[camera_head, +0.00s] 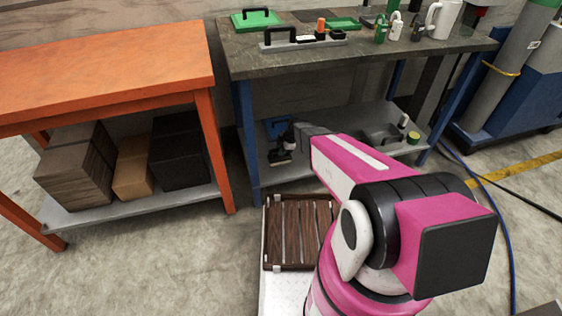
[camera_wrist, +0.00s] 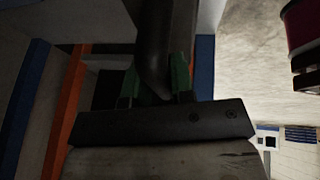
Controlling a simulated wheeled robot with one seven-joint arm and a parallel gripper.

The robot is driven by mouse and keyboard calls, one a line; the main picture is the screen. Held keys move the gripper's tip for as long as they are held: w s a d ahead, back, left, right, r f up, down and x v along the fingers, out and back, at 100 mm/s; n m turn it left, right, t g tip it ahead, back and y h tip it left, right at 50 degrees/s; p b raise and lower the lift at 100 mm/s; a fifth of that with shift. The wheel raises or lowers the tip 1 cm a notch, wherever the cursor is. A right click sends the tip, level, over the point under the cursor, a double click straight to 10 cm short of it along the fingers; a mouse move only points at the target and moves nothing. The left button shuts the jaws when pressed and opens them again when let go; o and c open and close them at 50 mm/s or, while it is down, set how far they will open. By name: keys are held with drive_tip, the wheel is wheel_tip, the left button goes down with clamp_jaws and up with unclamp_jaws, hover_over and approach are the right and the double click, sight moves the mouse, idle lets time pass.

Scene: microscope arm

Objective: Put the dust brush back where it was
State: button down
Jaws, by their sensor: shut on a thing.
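The dust brush (camera_wrist: 153,45) is a dark, smooth, curved piece in the wrist view. It sits between the green fingertips of my gripper (camera_wrist: 155,82), which is shut on it. In the head view, my gripper (camera_head: 289,147) is low over the lower shelf (camera_head: 330,150) of the dark-topped workbench. The dark end of the brush (camera_head: 279,158) shows just below it, at the shelf's left part. I cannot tell whether the brush touches the shelf. My pink arm hides part of the shelf.
A blue item (camera_head: 276,124) lies behind the gripper on the shelf. A blue table leg (camera_head: 246,140) stands close left. A brown slatted crate (camera_head: 290,232) is in front.

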sight(281, 158)
drive_tip(key=shift+f, duration=3.1)
drive_tip(key=shift+f, duration=0.1)
drive_tip(key=c, duration=1)
unclamp_jaws()
drive_tip(key=v, duration=1.2)
drive_tip(key=s+d+r+m+h, duration=0.1)
drive_tip(key=s+d+r+m, duration=0.3)
drive_tip(key=s+r+m, duration=0.2)
drive_tip(key=s+d+r+m+h, duration=0.2)
drive_tip(key=s+d+r+m, duration=0.3)
drive_tip(key=m, duration=0.3)
drive_tip(key=s+d+r+m+h, duration=0.2)
drive_tip(key=s+d+r+m, duration=0.2)
drive_tip(key=s+r+m, duration=0.2)
drive_tip(key=shift+s+d+r+m+g, duration=0.4)
drive_tip(key=shift+r+m, duration=0.2)
drive_tip(key=shift+m, duration=0.2)
